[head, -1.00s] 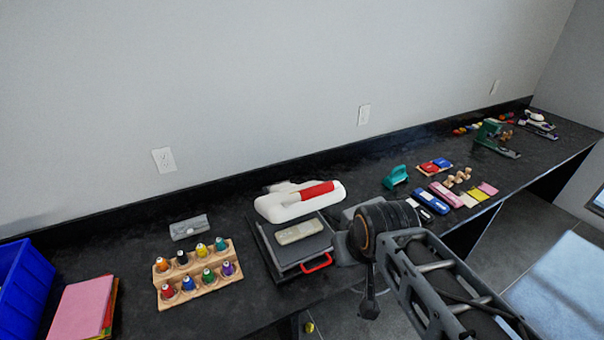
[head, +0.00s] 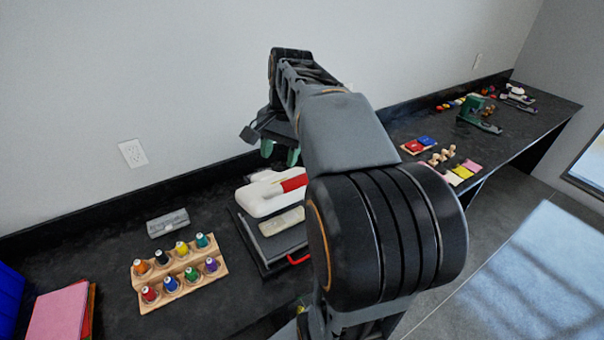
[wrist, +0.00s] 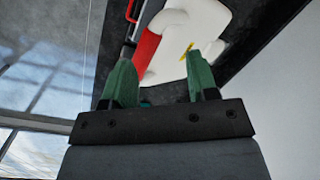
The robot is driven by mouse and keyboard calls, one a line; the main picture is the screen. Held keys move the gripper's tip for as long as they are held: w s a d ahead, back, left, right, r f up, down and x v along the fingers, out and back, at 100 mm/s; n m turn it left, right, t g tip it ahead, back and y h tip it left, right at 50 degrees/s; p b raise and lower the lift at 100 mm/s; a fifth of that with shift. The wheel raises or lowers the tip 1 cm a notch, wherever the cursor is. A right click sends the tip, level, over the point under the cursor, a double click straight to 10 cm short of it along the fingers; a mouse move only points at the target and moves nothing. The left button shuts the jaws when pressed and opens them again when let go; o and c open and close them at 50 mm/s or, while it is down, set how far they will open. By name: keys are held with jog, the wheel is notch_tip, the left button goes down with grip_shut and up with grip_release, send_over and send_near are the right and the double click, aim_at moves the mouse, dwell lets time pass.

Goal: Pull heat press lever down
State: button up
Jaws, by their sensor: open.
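The heat press has a white upper body (head: 262,198) with a red lever grip (head: 293,183), partly hidden behind my arm in the head view. Its dark lower plate (head: 268,240) has a small red handle (head: 299,259) at the front. My gripper (head: 281,155) has green fingers, which are apart and empty, and it is above and behind the press. In the wrist view the open fingers (wrist: 160,85) point toward the white body (wrist: 190,42) and the red lever grip (wrist: 147,50). No contact with the lever shows.
A wooden rack (head: 180,275) of colored thread spools stands left of the press. A grey box (head: 168,223) lies behind it. Pink paper (head: 57,312) is at far left. Stamps and pads (head: 418,146) lie to the right. The wall is close behind the counter.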

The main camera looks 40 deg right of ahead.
jog(key=d+r+m+g+y, duration=0.1)
jog(key=d+r+m+y, duration=0.15)
jog(key=d+m, duration=0.75)
jog(key=a+f, duration=0.1)
jog(key=f, duration=0.3)
jog(key=a+f+n, duration=0.1)
jog(key=f, duration=0.3)
jog(key=a+f+n, duration=0.1)
jog(key=f, duration=0.3)
jog(key=shift+s+a+f+y, duration=0.15)
jog(key=shift+s+f+y, duration=0.1)
jog(key=shift+c, duration=0.5)
grip_shut()
jog(key=shift+b, duration=0.35)
